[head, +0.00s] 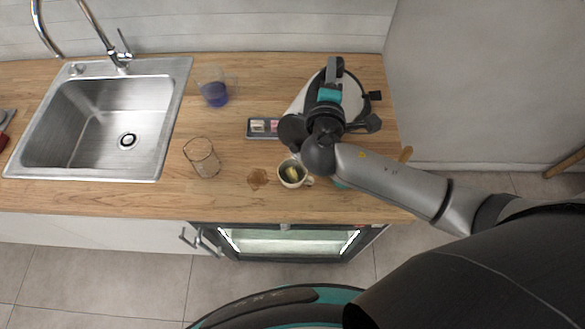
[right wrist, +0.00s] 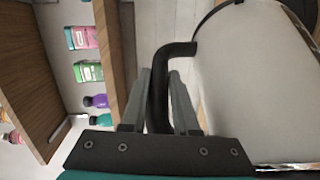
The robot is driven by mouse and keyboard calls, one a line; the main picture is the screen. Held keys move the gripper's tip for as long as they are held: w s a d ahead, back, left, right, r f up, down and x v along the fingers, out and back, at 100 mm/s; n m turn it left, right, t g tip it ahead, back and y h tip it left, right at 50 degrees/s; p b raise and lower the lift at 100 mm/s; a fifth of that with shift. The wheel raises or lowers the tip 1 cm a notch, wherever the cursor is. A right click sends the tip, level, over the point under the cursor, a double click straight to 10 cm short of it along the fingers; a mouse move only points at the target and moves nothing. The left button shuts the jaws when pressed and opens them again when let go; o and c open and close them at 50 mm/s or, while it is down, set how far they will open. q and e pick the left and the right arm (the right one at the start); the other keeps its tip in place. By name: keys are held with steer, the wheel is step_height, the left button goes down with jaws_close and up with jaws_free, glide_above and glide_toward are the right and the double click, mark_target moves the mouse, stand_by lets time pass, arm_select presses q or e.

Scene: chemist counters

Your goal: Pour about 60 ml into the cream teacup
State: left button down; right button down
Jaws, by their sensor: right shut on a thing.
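The cream teacup (head: 282,180) stands upright near the counter's front edge, with a yellowish piece in dark contents. My right gripper (head: 333,76) is behind the cup and to its right in the head view. It is shut on the black handle (right wrist: 180,49) of a pale kettle (head: 353,98), whose body (right wrist: 245,85) fills the right of the right wrist view. My right wrist and forearm hide part of the kettle in the head view. I cannot make out its spout or any stream. My left gripper is not in view.
A clear glass (head: 202,157), a jug with blue-violet liquid (head: 213,92) and a small dark tray (head: 250,134) stand nearby. A sink (head: 100,125) is at left. Several bottles and boxes show in the wrist view.

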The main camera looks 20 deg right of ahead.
mark_target(338, 61)
steer(key=shift+a+r, duration=0.15)
steer(key=shift+r, duration=0.15)
stand_by(0.5)
steer(key=shift+w+d+r, duration=0.15)
steer(key=shift+d, duration=0.05)
steer(key=w+d+g+p, duration=0.1)
steer(key=w+d+p, duration=0.1)
steer(key=shift+w+d+m+y+p, duration=0.25)
steer(key=shift+d+m+y+p, duration=0.05)
steer(key=shift+y+p, duration=0.1)
steer(key=shift+w+d+r+p, duration=0.25)
steer(key=shift+r+p, duration=0.1)
steer(key=shift+p, duration=0.3)
steer(key=shift+w+d+g, duration=0.2)
steer(key=shift+g, duration=0.2)
steer(key=shift+w+d+r, duration=0.15)
steer(key=shift+w+d+m+g+y, duration=0.4)
steer(key=shift+w+d+g+y, duration=0.3)
steer(key=shift+w+d+g, duration=0.15)
steer(key=shift+s, duration=0.1)
